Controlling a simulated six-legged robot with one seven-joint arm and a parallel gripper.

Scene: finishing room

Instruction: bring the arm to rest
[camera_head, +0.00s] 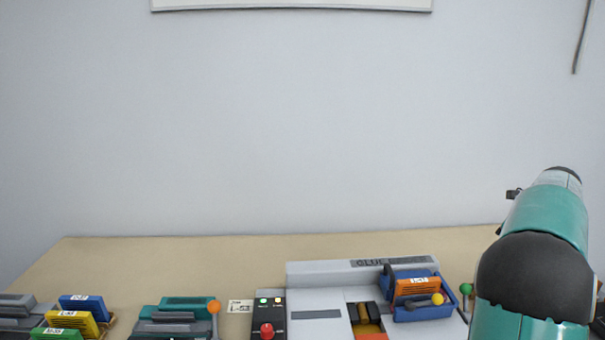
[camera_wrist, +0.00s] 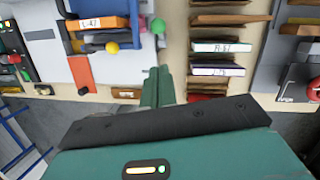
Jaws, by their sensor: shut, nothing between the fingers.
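My arm (camera_head: 535,255), teal with a black joint, rises at the right edge of the head view, in front of the bench's right end. My gripper does not show clearly there. In the wrist view my gripper (camera_wrist: 157,74) has its two teal fingers shut together and empty. It points over the tan bench top, between the glue machine and a row of upright labelled blocks (camera_wrist: 221,47). The fingers appear apart from these things; their height above the bench is hard to tell.
The grey glue machine (camera_head: 315,272) holds an orange block (camera_head: 416,286) in a blue carriage (camera_head: 424,312). Left of it are a control box (camera_head: 268,325), a teal device (camera_head: 160,308) and coloured blocks (camera_head: 83,305). The bench's back strip (camera_head: 180,250) is bare.

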